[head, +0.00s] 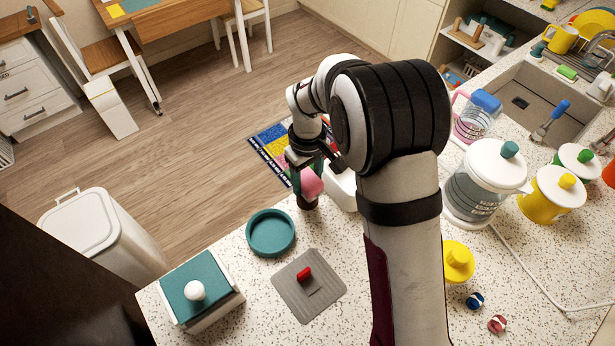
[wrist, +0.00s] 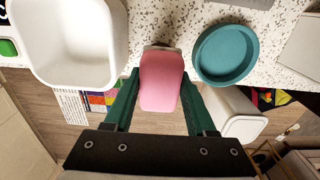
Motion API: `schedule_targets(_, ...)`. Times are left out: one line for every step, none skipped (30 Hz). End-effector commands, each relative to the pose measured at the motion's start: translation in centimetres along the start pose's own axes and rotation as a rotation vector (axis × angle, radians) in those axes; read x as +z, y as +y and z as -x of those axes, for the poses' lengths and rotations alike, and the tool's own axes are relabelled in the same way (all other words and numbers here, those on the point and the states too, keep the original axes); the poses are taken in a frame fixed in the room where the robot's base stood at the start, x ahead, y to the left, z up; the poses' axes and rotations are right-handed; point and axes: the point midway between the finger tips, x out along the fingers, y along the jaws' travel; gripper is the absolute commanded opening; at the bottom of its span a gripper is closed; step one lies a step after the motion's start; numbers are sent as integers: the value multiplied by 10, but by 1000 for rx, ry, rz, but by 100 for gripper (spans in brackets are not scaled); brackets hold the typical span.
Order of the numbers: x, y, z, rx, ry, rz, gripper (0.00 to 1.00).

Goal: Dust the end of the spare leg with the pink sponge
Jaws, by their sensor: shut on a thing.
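My gripper (head: 304,178) is above the counter's far edge, left of my forearm in the head view. Its green fingers are shut on the pink sponge (head: 311,183). In the wrist view the sponge (wrist: 160,82) sits upright between the fingertips of my gripper (wrist: 160,92). A small dark object (head: 308,203) shows just below the sponge; I cannot tell what it is or whether they touch. I cannot pick out the spare leg for certain in either view.
A white container (wrist: 68,45) and a teal dish (wrist: 226,54) flank the sponge. The speckled counter also holds a grey mat (head: 325,297) with a red-handled item, a teal-lidded box (head: 194,287), and a glass jug (head: 478,195). A white bin (head: 84,226) stands on the floor.

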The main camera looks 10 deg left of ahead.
Motion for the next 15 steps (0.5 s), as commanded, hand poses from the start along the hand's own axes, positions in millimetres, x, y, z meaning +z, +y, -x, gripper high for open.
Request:
schedule_targets(0,0,-1,0,0,0,0)
schedule_targets(0,0,-1,0,0,0,0)
schedule_targets(0,0,-2,0,0,0,0)
schedule_targets(0,0,-2,0,0,0,0)
schedule_targets(0,0,-2,0,0,0,0)
schedule_targets(0,0,-3,0,0,0,0)
schedule_targets(0,0,-3,0,0,0,0)
schedule_targets(0,0,-4,0,0,0,0)
schedule_targets(0,0,-4,0,0,0,0)
schedule_targets(0,0,-4,0,0,0,0)
schedule_targets(0,0,-5,0,0,0,0)
schedule_targets(0,0,-5,0,0,0,0)
schedule_targets(0,0,-6,0,0,0,0)
schedule_targets(0,0,-6,0,0,0,0)
schedule_targets(0,0,-6,0,0,0,0)
